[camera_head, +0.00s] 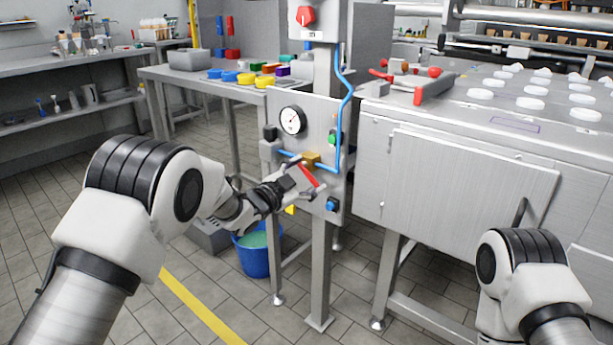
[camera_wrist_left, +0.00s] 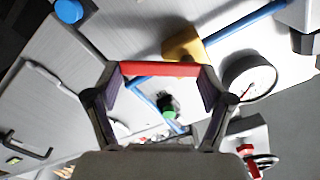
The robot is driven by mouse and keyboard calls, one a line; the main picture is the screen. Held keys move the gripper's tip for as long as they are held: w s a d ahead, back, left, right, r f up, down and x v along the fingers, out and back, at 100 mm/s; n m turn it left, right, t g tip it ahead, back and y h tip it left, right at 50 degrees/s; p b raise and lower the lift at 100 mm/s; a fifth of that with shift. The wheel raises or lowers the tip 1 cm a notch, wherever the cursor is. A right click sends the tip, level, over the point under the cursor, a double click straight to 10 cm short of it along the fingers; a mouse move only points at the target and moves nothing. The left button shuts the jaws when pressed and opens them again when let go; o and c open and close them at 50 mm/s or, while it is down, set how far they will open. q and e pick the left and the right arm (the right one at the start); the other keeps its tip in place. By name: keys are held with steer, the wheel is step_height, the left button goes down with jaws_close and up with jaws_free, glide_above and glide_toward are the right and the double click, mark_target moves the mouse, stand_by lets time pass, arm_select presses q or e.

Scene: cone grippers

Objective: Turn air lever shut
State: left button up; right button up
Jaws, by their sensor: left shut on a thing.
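The air lever (camera_head: 309,175) is a red bar below a brass valve (camera_head: 312,159) on the grey machine panel. In the camera_head view it slants down to the right, at an angle to the blue air line. My left gripper (camera_head: 305,182) is at the lever, its fingers closed on it. In the left wrist view the red lever (camera_wrist_left: 160,69) spans between the two fingertips, with the brass valve (camera_wrist_left: 184,44) just beyond. The fingers hide part of the lever in the camera_head view. My right gripper is out of view.
A pressure gauge (camera_head: 292,120) and a green button (camera_head: 333,138) sit above the valve; a blue button (camera_head: 332,204) sits below right. A blue bucket (camera_head: 255,253) stands on the floor below. A metal cabinet (camera_head: 460,180) stands close on the right.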

arm_select(q)
steer(key=o, duration=1)
steer(key=shift+o, duration=0.2)
